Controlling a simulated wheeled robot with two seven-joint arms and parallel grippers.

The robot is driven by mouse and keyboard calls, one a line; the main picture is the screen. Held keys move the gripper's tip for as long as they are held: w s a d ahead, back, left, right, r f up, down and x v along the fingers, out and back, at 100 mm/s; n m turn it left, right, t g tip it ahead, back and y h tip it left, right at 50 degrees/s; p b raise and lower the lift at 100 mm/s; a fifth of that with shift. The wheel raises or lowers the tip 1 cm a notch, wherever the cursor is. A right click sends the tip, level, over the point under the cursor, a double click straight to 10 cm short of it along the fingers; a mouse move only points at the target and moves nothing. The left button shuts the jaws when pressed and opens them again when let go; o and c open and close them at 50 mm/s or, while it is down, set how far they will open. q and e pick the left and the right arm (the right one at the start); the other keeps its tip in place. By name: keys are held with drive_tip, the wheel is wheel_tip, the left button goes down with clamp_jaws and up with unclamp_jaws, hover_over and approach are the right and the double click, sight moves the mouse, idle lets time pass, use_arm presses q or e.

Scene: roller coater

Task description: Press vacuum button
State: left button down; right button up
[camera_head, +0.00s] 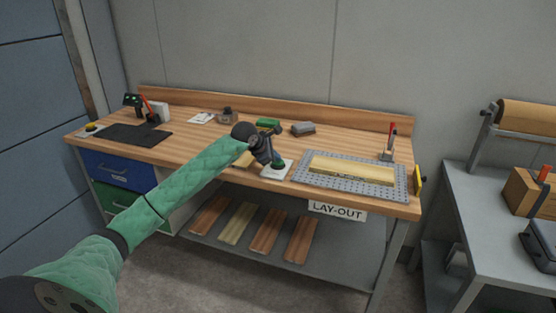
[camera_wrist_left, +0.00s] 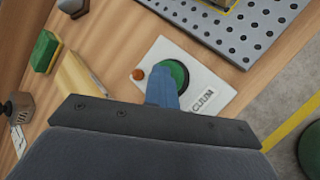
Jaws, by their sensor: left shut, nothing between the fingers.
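The vacuum button is a round green button (camera_wrist_left: 180,72) on a white plate (camera_wrist_left: 212,93) with partly covered lettering ending in "CUUM". A small orange-brown dome (camera_wrist_left: 137,74) sits beside it on the plate. In the head view the white plate (camera_head: 287,172) lies near the bench's front edge, left of the perforated plate. My left gripper (camera_head: 274,161) is shut and empty, pointing down at the button. In the left wrist view its blue-grey fingertips (camera_wrist_left: 163,90) overlap the button's near side; I cannot tell whether it is pressed down. My right gripper is not in view.
A grey perforated plate (camera_head: 398,192) holding a pale board (camera_head: 352,168) lies to the right. A green block (camera_head: 268,123) and a grey block (camera_head: 303,128) lie behind the gripper.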

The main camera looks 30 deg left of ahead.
use_arm(q)
drive_tip(key=shift+w+a+r, duration=0.1)
drive_tip(key=shift+r, duration=0.8)
drive_tip(key=shift+r+p, duration=0.4)
drive_tip(key=shift+r, duration=1.55)
